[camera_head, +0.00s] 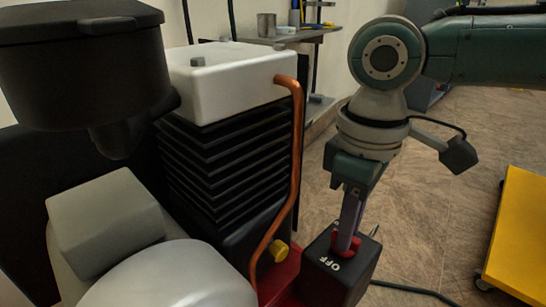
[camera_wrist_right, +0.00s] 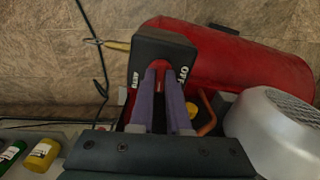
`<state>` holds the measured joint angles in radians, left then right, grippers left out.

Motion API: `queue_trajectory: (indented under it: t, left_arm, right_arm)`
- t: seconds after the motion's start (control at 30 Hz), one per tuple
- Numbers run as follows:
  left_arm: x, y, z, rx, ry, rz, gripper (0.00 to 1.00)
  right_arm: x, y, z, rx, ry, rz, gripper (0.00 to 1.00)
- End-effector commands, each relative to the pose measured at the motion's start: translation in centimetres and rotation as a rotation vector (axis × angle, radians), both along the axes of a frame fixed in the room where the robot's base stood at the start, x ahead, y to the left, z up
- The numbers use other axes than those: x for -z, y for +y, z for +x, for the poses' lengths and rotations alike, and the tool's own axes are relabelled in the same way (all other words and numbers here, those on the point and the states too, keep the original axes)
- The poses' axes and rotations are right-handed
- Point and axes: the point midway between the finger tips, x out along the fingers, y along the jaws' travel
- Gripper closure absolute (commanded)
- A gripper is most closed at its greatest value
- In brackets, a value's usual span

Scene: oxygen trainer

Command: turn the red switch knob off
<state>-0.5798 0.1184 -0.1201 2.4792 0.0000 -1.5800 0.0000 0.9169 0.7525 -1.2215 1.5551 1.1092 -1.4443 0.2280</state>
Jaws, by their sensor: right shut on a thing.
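The red switch knob (camera_head: 346,242) sits on top of a black switch box (camera_head: 337,272) marked OFF, at the lower right of the machine in the head view. My right gripper (camera_head: 347,236) comes down from above and is shut on the red knob. In the right wrist view the purple fingers of my right gripper (camera_wrist_right: 161,84) reach to the black box (camera_wrist_right: 160,47), with a bit of the red knob (camera_wrist_right: 162,73) showing between them. The fingers hide most of the knob. The words OFF and AUTO show on the box. My left gripper is not in view.
A copper pipe (camera_head: 297,150) and a black finned block (camera_head: 225,165) stand left of the box. A yellow knob (camera_head: 279,250) is close by. A red tank (camera_wrist_right: 235,55) lies beside the box. A yellow cart (camera_head: 522,235) stands at the right on open floor.

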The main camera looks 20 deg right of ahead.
Motion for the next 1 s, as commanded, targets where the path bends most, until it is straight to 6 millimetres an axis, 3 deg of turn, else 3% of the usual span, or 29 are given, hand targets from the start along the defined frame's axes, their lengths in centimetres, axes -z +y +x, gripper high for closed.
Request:
queue_trajectory:
  t: [0.03,0.3,1.0]
  left_arm:
    - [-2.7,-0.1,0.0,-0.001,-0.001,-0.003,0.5]
    - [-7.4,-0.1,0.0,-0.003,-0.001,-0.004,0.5]
    - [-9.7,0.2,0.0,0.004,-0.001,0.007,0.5]
  right_arm:
    - [-1.2,0.1,-0.2,-0.024,0.008,0.0,1.0]
    - [-0.7,0.0,-0.2,-0.219,0.005,-0.001,1.0]
    - [-0.1,0.1,0.0,-0.887,0.0,0.002,1.0]
